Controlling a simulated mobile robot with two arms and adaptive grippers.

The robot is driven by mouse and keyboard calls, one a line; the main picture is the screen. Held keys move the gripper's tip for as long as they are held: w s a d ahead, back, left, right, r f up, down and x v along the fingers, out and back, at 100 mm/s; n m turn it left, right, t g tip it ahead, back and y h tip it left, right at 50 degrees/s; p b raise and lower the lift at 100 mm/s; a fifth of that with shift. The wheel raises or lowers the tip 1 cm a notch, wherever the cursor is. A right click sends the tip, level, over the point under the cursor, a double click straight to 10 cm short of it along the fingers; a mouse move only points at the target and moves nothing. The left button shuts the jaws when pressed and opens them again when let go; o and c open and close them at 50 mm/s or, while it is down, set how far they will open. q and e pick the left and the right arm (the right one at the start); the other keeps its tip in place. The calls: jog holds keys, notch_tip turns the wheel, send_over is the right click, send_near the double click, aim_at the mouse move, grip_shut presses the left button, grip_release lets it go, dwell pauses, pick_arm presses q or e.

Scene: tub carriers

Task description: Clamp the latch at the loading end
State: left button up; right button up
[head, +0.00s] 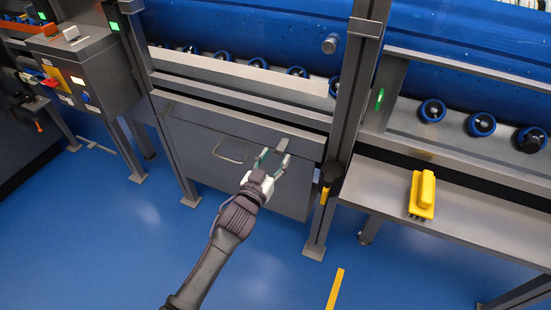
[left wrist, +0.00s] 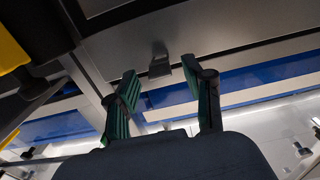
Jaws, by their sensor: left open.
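A small grey latch-like tab (head: 282,145) sits at the upper edge of the grey front panel (head: 200,152), under the steel ledge. In the left wrist view the tab (left wrist: 160,67) appears between my open fingers. My left gripper (head: 274,157) is open and empty, its green-lined fingers pointing at the tab. Whether either finger touches the tab I cannot tell. My right gripper is not in view. Whether this tab is the named latch is not marked.
A black knob with a yellow handle (head: 325,192) hangs by the post right of the panel. A yellow tool (head: 423,193) lies on the right shelf (head: 470,222). The blue floor (head: 130,235) in front is mostly clear.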

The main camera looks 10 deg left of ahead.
pick_arm(q)
jog(key=shift+w+d, duration=0.15)
jog(key=shift+w, duration=0.3)
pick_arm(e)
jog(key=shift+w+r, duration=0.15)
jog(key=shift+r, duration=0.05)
pick_arm(q)
jog(key=shift+c, duration=0.2)
grip_shut()
jog(key=shift+f, duration=0.1)
